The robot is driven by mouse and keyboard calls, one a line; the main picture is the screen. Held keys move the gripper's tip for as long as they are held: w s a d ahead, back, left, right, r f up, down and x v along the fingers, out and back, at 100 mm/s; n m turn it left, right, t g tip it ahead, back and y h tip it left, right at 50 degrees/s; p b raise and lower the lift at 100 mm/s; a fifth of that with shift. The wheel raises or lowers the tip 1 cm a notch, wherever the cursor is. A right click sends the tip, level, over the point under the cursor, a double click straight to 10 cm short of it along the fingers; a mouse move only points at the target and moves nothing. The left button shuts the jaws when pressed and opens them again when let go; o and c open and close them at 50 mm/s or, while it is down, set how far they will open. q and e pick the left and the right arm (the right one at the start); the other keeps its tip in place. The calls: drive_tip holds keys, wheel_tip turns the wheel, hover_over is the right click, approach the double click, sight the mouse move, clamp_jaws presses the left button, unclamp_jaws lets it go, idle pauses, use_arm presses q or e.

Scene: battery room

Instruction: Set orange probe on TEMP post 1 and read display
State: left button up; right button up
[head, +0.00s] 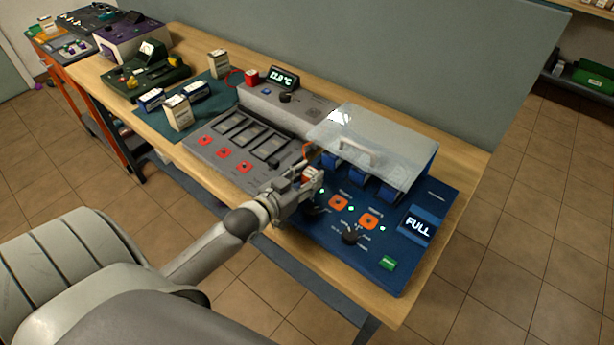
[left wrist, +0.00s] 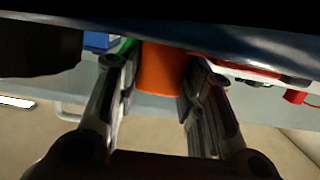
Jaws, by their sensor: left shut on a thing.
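My left gripper (head: 308,185) is shut on the orange probe (left wrist: 160,70), which shows as an orange cylinder between the fingers in the left wrist view. In the head view the gripper is at the left edge of the blue charger (head: 318,238), beside its orange round parts (head: 339,202). The fingers hide most of the probe there, and I cannot tell whether it touches a post. TEMP post 1 cannot be made out by its label. My right gripper is not in view.
A clear lid (head: 375,145) stands over the blue battery bays. A screen (head: 418,226) reads FULL. The grey unit with red buttons (head: 222,152) lies left of the gripper. Battery packs (head: 178,112) stand on a green mat farther left. The bench's front edge is close below.

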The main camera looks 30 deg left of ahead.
sight(305, 181)
use_arm(q)
drive_tip(key=shift+f, duration=0.4)
drive_tip(key=o, duration=0.7)
drive_tip(key=shift+o, duration=0.2)
drive_tip(key=shift+p+v, duration=1.3)
drive_tip(key=shift+v, duration=0.95)
drive_tip(key=shift+p+v, duration=1.7)
drive_tip(key=shift+v, duration=1.6)
drive_tip(key=shift+r, duration=0.1)
